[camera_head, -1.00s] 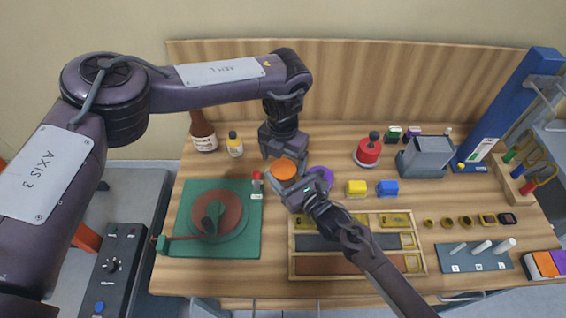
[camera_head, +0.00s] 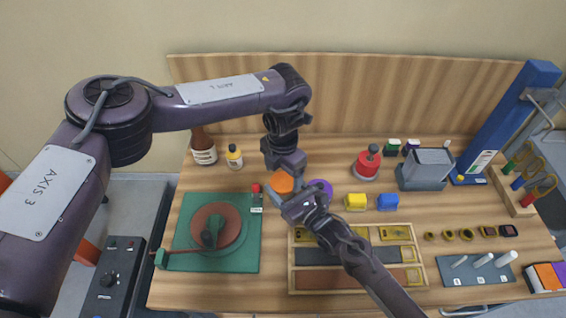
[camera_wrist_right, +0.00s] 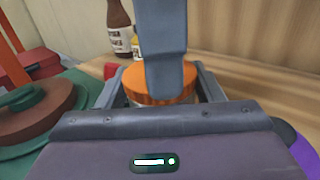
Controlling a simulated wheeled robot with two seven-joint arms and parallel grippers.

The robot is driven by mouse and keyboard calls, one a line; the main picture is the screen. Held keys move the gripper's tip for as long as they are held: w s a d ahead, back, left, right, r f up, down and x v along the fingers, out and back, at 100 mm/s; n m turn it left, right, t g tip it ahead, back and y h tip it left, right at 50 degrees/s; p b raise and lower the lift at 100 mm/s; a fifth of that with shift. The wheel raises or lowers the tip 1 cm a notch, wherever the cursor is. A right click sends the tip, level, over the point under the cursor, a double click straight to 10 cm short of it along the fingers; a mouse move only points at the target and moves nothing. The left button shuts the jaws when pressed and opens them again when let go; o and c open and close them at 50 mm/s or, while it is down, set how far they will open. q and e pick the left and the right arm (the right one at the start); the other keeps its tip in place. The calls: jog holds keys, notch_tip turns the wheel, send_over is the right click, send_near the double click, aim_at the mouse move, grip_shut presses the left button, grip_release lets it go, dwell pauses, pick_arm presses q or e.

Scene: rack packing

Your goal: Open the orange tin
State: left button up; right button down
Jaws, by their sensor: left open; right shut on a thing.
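The orange tin (camera_head: 283,183) stands near the middle of the table; its orange lid (camera_wrist_right: 140,83) shows in the right wrist view. My right gripper (camera_head: 284,195) is shut on the tin's body, with one finger on each side in the right wrist view. My left gripper (camera_head: 291,170) points down from above at the lid and is open. In the right wrist view one grey left finger (camera_wrist_right: 163,50) comes down in front of the lid and hides part of it. Whether it touches the lid I cannot tell.
A purple tin (camera_head: 321,187) stands close to the right. A green base with a brown disc (camera_head: 190,240) lies to the left, with a small red-topped bottle (camera_head: 256,190) between. A wooden tray (camera_head: 357,288) lies in front; bottles (camera_head: 203,150) stand behind.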

pick_arm(q)
jog(key=shift+f, duration=1.05)
jog(key=c, duration=0.9)
jog(key=n, duration=0.3)
jog(key=shift+c, duration=0.5)
jog(key=o, duration=1.1)
